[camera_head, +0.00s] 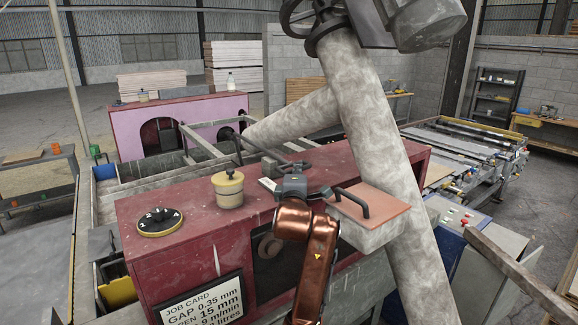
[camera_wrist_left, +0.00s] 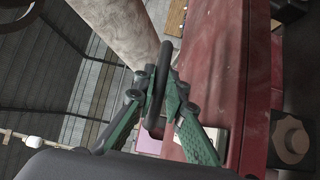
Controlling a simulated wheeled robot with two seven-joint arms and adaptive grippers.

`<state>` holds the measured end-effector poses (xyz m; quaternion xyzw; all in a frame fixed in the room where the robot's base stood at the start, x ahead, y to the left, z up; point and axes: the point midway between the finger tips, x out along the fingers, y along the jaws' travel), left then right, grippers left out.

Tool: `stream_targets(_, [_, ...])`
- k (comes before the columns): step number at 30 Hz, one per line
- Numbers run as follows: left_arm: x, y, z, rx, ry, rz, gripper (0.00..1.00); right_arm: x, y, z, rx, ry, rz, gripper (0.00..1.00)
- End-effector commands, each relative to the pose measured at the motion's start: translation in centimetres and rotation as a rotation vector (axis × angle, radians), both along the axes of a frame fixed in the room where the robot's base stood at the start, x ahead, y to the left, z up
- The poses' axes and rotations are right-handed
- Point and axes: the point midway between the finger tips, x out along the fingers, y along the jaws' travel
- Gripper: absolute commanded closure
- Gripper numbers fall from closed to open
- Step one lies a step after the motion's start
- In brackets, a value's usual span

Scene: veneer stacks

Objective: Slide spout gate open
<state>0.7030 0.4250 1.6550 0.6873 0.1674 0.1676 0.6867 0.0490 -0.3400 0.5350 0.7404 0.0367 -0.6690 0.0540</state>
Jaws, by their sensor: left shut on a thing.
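The spout gate shows in the head view as a flat copper-pink plate (camera_head: 384,209) on a pale box-shaped spout (camera_head: 372,237) at the right part of the red machine. A black bar handle (camera_head: 351,201) stands at its left side. My left gripper (camera_head: 327,192), on its copper-coloured arm, reaches this handle from the left. In the left wrist view the green fingers of my left gripper (camera_wrist_left: 160,93) are shut on the black curved handle (camera_wrist_left: 165,62), one finger on each side. The plate is hard to make out in that view. My right gripper is not in view.
A large pale pipe (camera_head: 378,130) rises close behind and right of the plate. On the red machine top (camera_head: 180,190) stand a cream pot (camera_head: 228,189) and a round black dial (camera_head: 160,221). A job card (camera_head: 203,302) hangs on the front.

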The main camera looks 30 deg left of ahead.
Motion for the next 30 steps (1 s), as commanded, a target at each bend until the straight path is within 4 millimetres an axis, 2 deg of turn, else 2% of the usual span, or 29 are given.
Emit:
stream_targets(19, [-1.1,-2.9,-0.2,-0.003,0.004,-0.001,1.00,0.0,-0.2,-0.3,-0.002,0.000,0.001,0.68])
stream_targets(20, [-1.1,-2.8,-0.2,-0.002,0.004,0.000,0.87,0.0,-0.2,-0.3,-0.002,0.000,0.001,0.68])
stream_targets(21, [-1.1,-2.8,-0.2,-0.002,0.004,0.000,0.84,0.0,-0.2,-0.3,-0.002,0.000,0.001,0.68])
stream_targets(27, [-1.1,-2.8,-0.1,-0.001,0.003,0.000,0.71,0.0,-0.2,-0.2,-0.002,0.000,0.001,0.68])
stream_targets(30, [-1.1,-2.8,-0.1,-0.001,0.002,0.000,0.71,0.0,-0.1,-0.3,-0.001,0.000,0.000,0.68])
